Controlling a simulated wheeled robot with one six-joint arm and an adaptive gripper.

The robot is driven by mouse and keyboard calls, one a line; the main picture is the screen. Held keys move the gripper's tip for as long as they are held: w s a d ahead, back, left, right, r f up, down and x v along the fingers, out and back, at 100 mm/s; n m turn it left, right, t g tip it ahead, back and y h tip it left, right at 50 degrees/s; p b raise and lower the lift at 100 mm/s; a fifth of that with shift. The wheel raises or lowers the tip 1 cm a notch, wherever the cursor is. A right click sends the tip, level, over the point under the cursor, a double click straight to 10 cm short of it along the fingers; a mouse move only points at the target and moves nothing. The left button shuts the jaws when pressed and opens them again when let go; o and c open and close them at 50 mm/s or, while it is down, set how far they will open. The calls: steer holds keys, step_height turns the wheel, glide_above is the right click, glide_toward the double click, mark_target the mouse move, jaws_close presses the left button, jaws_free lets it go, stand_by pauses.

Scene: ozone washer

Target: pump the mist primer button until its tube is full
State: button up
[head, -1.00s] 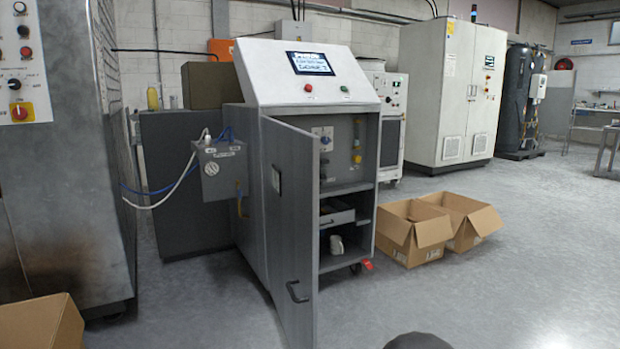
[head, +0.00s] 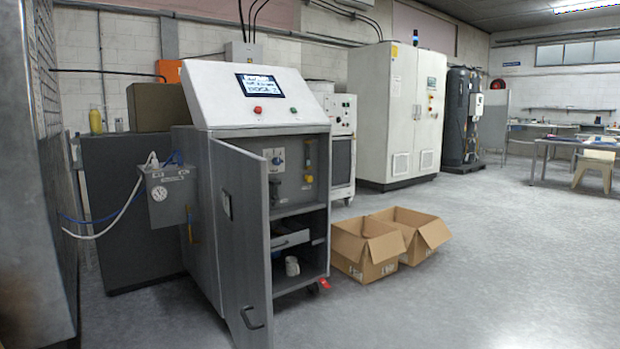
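The ozone washer is a grey console (head: 205,235) with a white sloped top, its front door (head: 241,240) standing open. On its inner panel I see a blue knob (head: 277,160), an upright yellowish tube (head: 308,153) and a small yellowish fitting (head: 308,178) below it. A grey box (head: 170,196) with a round gauge and hoses is on the console's left side. I cannot tell which part is the mist primer button. The level in the tube is too small to read. My gripper is not in view.
The open door juts out toward me at the console's front. Two open cardboard boxes (head: 368,250) (head: 412,232) lie on the floor to its right. A white cabinet (head: 390,115) and dark tanks (head: 462,115) stand behind. The floor at the right is clear.

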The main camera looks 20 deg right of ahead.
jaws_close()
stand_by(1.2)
